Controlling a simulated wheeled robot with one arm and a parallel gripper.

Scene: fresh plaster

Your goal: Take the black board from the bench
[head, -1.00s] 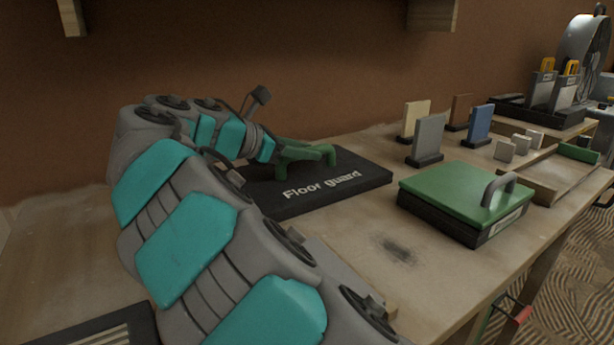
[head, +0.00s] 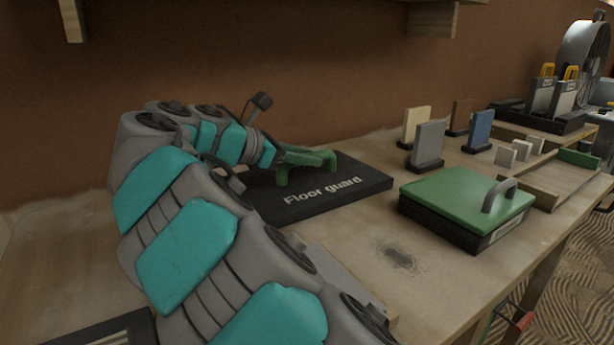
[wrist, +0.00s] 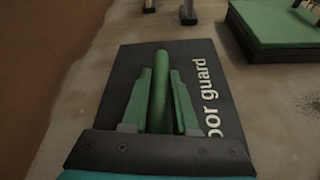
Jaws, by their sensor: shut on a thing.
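The black board (head: 350,186) is a flat dark slab lettered "Floor guard". It lies flat on the bench (head: 365,290), near the back wall, and has a green bar handle (head: 328,160) on top. My gripper (head: 300,156) reaches it from the left, over the board. In the wrist view the gripper (wrist: 159,85) has its green jaws on both sides of the handle and is shut on it. The board (wrist: 215,85) fills the middle of that view. Part of the board's left side is hidden behind my arm in the head view.
A green-topped box (head: 465,200) with a grey handle stands to the right. Upright sample panels (head: 429,140) stand behind it, with small blocks and a wooden tray further right. A dark smudge (head: 397,257) marks the bench. A shelf (head: 280,8) overhangs the back.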

